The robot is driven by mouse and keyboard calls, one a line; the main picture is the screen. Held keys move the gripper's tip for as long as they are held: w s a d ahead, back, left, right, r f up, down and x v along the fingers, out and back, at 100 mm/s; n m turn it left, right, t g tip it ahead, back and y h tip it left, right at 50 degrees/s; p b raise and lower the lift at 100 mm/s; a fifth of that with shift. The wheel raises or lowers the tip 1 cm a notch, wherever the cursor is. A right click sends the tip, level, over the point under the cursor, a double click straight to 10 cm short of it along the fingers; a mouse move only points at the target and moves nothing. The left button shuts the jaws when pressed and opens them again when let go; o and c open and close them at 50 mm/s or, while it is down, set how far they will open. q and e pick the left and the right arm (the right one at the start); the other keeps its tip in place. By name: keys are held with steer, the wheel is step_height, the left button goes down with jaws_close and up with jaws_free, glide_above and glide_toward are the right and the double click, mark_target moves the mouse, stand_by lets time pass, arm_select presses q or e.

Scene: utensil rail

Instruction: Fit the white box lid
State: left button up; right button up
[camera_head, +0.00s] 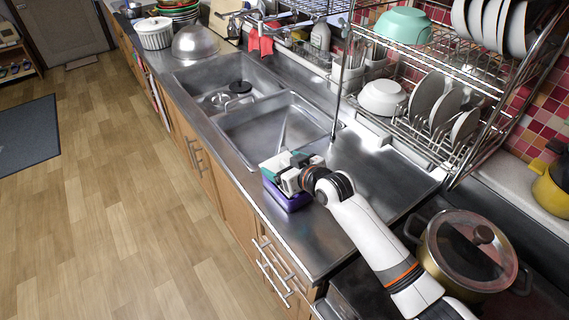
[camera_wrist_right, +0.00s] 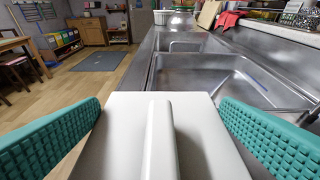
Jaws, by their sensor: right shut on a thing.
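My right gripper (camera_head: 287,172) is over the steel counter's front edge, shut on the white lid (camera_wrist_right: 205,140). In the right wrist view the flat lid, with a raised ridge along its middle, lies between the two teal finger pads. A purple box (camera_head: 287,200) sits on the counter directly below the gripper in the head view. The gripper and lid cover most of its top, so I cannot tell whether the lid touches the box. The box is hidden in the wrist view. My left gripper is not in view.
The sink basin (camera_head: 268,128) lies just behind the box. A dish rack (camera_head: 450,115) with plates and bowls stands at the back right. A lidded pot (camera_head: 466,250) is at the lower right, near my right arm. The counter (camera_head: 370,180) right of the sink is clear.

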steer(key=shift+f+b, duration=0.5)
steer(key=shift+f, duration=0.45)
steer(key=o, duration=0.8)
steer(key=v, duration=1.2)
